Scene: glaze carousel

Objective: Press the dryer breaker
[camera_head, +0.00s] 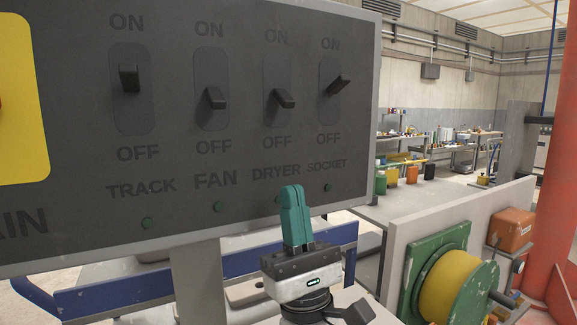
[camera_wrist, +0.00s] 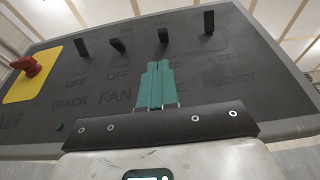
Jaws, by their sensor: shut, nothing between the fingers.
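The dryer breaker (camera_head: 285,98) is a black toggle lever in a slot on a dark panel, third from the left, between ON above and OFF below. Its lever sits lower in its slot than the track lever does. It also shows in the wrist view (camera_wrist: 163,36). My gripper (camera_head: 291,190) has teal fingers, closed together and empty, pointing up in front of the panel below the DRYER label. In the wrist view the fingertips (camera_wrist: 158,64) are just below the dryer lever, apart from it in the picture, and hide most of its label.
Neighbouring levers are the fan breaker (camera_head: 214,98) to the left and the socket breaker (camera_head: 338,84) to the right; the track breaker (camera_head: 130,78) is further left. A red knob (camera_wrist: 27,64) sits on a yellow plate. A green reel (camera_head: 435,270) stands at lower right.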

